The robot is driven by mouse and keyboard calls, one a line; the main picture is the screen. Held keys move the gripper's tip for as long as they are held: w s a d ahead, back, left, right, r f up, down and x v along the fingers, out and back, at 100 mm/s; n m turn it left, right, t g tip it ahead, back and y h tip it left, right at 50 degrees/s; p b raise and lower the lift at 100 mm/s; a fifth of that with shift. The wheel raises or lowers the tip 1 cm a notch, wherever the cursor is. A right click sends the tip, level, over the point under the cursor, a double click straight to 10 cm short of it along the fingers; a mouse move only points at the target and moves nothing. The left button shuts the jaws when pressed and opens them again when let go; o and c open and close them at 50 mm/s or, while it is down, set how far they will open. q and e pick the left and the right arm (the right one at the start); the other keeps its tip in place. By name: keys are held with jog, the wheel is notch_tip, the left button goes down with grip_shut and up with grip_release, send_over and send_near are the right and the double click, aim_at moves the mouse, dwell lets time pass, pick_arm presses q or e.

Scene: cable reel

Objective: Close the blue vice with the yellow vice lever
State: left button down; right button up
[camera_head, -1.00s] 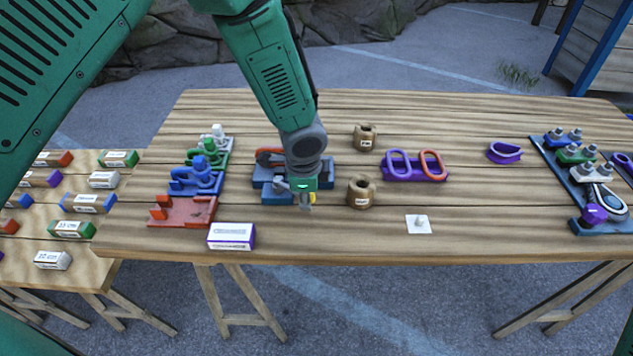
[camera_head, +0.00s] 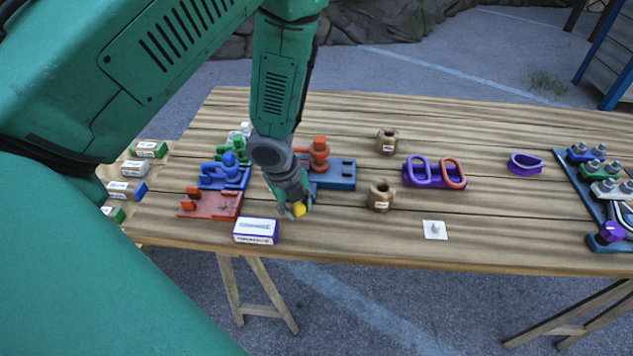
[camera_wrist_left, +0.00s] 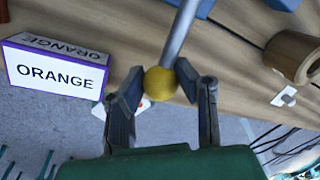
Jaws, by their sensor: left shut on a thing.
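The blue vice (camera_head: 335,175) stands on the wooden table, partly hidden behind my left arm, with an orange part (camera_head: 318,153) on top. My left gripper (camera_head: 297,204) is in front of and left of the visible part of the vice. In the left wrist view, the jaws of the gripper (camera_wrist_left: 160,86) are shut on the yellow ball end of the vice lever (camera_wrist_left: 160,82). The lever's grey rod runs up from the ball, away from the gripper. The ball also shows in the head view (camera_head: 299,209). My right gripper is not in view.
A box labelled ORANGE (camera_wrist_left: 57,74) sits close left of the gripper. Smaller red (camera_head: 210,204) and blue (camera_head: 222,176) fixtures stand left. Two brown cylinders (camera_head: 381,195) (camera_head: 387,142) and a purple holder with rings (camera_head: 434,175) stand right. The table's front edge is near.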

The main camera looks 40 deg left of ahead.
pick_arm(q)
jog(key=shift+s+a+r+m+p, duration=0.1)
jog(key=shift+a+r+m+p, duration=0.1)
jog(key=shift+a+m, duration=0.35)
jog(key=shift+s+a+r+m+p, duration=0.1)
jog(key=shift+a+m+p, duration=0.1)
jog(key=shift+a+m, duration=0.35)
jog(key=c, duration=1.2)
grip_release()
jog(key=shift+s+f, duration=0.1)
jog(key=shift+s, duration=0.15)
jog(key=r, duration=0.4)
jog(key=s+a+r, duration=0.1)
jog(key=r, duration=0.3)
jog(key=s+r, duration=0.1)
jog(key=r, duration=0.2)
jog(key=shift+a+r, duration=0.2)
jog(key=shift+r, duration=0.2)
jog(key=shift+f, duration=0.1)
